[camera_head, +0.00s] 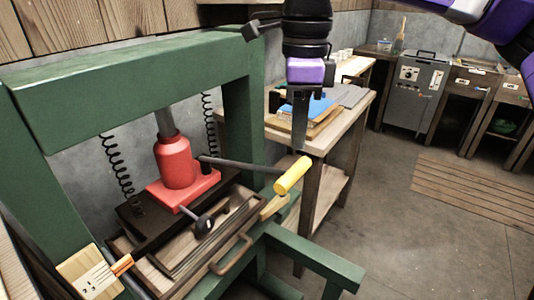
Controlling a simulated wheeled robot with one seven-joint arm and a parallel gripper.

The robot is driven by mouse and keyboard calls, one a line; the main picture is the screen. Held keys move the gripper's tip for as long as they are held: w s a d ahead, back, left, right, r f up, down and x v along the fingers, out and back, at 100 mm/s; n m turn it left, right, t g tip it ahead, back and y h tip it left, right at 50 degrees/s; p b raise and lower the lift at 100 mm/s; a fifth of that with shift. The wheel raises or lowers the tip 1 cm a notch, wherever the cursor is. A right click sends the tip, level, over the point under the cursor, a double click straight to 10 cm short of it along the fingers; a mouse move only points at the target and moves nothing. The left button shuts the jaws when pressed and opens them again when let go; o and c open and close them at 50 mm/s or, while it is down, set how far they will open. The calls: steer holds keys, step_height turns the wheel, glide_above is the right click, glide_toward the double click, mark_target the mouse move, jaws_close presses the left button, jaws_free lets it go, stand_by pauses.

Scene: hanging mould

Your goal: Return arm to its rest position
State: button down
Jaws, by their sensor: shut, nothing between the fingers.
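My gripper (300,122) hangs at the top centre, pointing down, with black and purple links above it. Its fingers are together and hold nothing. It is in front of the wooden table and to the right of the green press frame (130,75). Below it and apart from it is a yellow-handled lever (292,175) that runs from the red jack (177,163) of the press. More of my purple and white arm (468,10) shows at the top right.
The wooden table (352,115) holds a blue item (312,106) and boards. A wooden tray (172,262) with a handle lies under the jack. A grey machine (415,92) and workbenches stand at the back. The floor at right is clear, with a slatted mat (470,188).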

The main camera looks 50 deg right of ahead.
steer(key=shift+r, duration=0.8)
